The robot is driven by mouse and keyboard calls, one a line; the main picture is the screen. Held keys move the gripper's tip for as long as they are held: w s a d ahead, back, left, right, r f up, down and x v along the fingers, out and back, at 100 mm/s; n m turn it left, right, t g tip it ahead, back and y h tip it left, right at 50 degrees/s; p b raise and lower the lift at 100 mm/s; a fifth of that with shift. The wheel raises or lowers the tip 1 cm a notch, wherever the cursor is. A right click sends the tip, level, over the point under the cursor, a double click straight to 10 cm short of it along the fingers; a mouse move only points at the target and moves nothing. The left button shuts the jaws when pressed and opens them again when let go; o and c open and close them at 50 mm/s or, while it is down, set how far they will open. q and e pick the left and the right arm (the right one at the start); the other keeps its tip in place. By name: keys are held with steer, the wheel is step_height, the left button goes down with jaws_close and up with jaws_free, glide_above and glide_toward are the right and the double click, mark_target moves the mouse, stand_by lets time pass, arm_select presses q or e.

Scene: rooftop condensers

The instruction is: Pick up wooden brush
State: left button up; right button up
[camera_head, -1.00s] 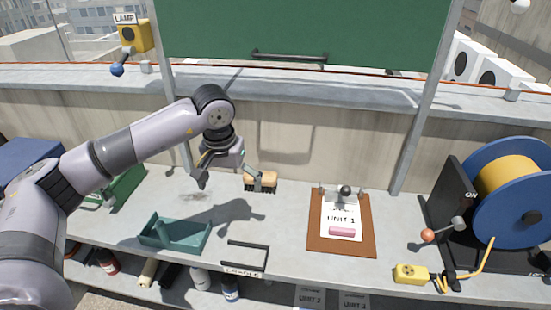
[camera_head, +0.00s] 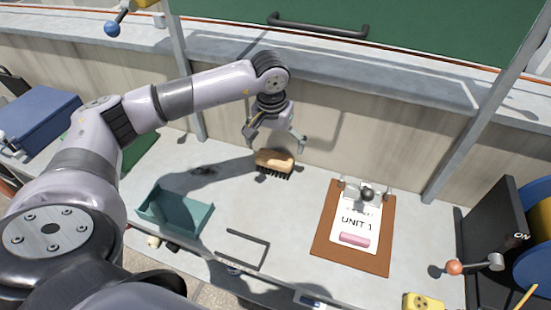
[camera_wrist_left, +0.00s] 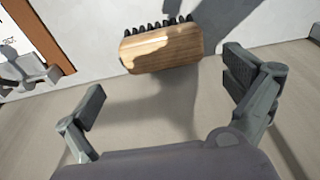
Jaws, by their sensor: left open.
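The wooden brush (camera_head: 275,161) lies on the grey bench near the back wall, its dark bristles facing the front of the bench. My left gripper (camera_head: 275,142) is open and empty just above and behind it. In the left wrist view the brush (camera_wrist_left: 162,48) shows beyond the two spread fingers, apart from them, with its bristles toward the top of the picture. The left gripper (camera_wrist_left: 165,95) has clear space between its fingertips there. My right gripper is not in view.
A teal open tray (camera_head: 176,213) sits left of the brush. A clipboard marked UNIT 1 (camera_head: 326,252) lies to the right. A black handle frame (camera_head: 243,251) is at the front edge. The wall (camera_head: 330,125) stands close behind the brush.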

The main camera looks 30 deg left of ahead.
mark_target(274, 157)
arm_select(q)
steer(key=shift+w+f, duration=0.2)
steer(key=shift+f, duration=0.75)
steer(key=f, duration=0.1)
steer(key=f+p, duration=0.1)
steer(key=f, duration=0.1)
steer(key=f+p, duration=0.1)
steer(key=shift+s+a+f, duration=0.1)
steer(key=shift+a+f, duration=0.15)
steer(key=shift+f, duration=0.45)
steer(key=shift+c, duration=0.4)
steer(key=c, duration=1)
